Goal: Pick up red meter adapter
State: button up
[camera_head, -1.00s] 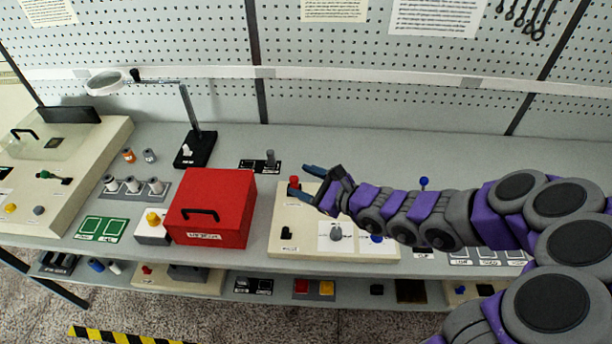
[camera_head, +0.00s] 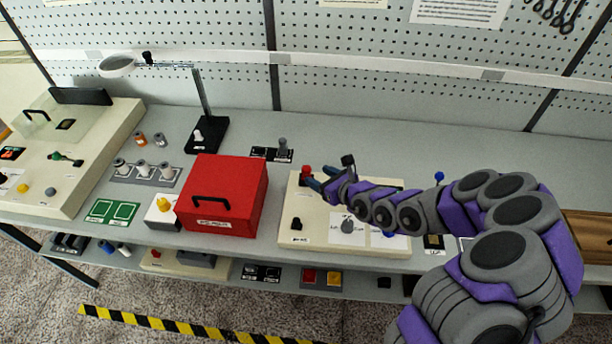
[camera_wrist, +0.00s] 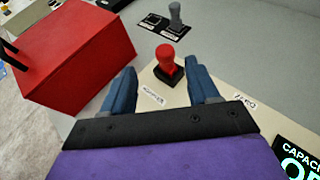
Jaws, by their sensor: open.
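The red meter adapter (camera_wrist: 168,58) is a small red knob-shaped piece standing upright on a dark square base on the cream panel (camera_wrist: 150,105). In the head view the red adapter (camera_head: 306,172) shows at the panel's back left corner. My gripper (camera_wrist: 163,85) is open and empty, with its two blue fingers apart. In the wrist view the adapter appears between and just beyond the fingertips, and no contact shows. In the head view my gripper (camera_head: 318,176) is just right of the adapter.
A red box (camera_head: 225,195) with a black handle stands left of the panel. A grey adapter (camera_head: 283,147) stands on a black base behind. A black knob (camera_head: 296,224) is at the panel's front left. Bare bench lies toward the pegboard.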

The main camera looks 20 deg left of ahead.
aim_at(303, 167)
jog(key=x, duration=0.5)
jog(key=shift+b, duration=0.35)
jog(key=shift+w+a+f, duration=0.25)
jog(key=shift+a, duration=0.05)
jog(key=shift+b+x, duration=0.45)
jog(key=shift+x, duration=1.9)
jog(key=shift+w+d, duration=0.15)
jog(key=shift+d, duration=0.05)
jog(key=shift+c, duration=0.2)
jog(key=shift+d, duration=0.15)
jog(key=c, duration=1)
